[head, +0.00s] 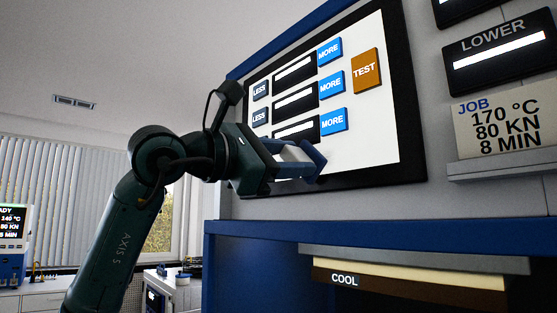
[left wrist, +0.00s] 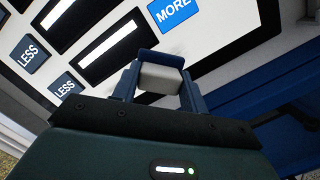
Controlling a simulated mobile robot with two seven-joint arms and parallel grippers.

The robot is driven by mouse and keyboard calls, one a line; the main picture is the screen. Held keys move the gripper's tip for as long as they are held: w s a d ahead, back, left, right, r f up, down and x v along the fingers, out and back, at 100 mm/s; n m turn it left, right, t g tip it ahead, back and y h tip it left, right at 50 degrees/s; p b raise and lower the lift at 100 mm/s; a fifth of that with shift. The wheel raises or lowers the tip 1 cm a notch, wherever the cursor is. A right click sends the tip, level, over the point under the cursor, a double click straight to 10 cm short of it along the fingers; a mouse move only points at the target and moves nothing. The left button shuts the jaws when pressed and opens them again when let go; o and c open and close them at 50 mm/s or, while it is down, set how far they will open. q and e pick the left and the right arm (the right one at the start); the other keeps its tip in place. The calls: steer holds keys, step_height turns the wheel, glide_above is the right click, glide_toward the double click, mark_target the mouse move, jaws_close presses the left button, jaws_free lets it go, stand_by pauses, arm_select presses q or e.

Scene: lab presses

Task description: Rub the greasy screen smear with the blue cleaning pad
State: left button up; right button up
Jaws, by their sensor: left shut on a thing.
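My left gripper (head: 291,160) is in front of the lower part of the white press screen (head: 365,135). It is shut on the pale grip block of the blue cleaning pad (head: 317,156). In the left wrist view the blue pad (left wrist: 161,58) lies beyond the pale block (left wrist: 160,78), between the two fingers. The pad's face is turned to the screen, at or very near it; I cannot tell if they touch. A faint grey smudge (left wrist: 180,48) shows beside the pad, below a MORE button; most of the smear seems hidden. My right gripper is not in view.
Blue MORE buttons (head: 333,121), dark LESS buttons (head: 259,118) and an orange TEST button (head: 366,69) are close by on the screen. A job card (head: 505,120) stands at right on a ledge. Below is the press opening with a COOL label (head: 345,281).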

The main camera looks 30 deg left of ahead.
arm_select(q)
steer(key=shift+s+d+f, duration=0.1)
steer(key=shift+s+d, duration=0.25)
steer(key=shift+d, duration=0.45)
steer(key=shift+s+d, duration=0.3)
steer(key=shift+d, duration=0.45)
steer(key=shift+s+d, duration=0.2)
steer(key=shift+d, duration=0.1)
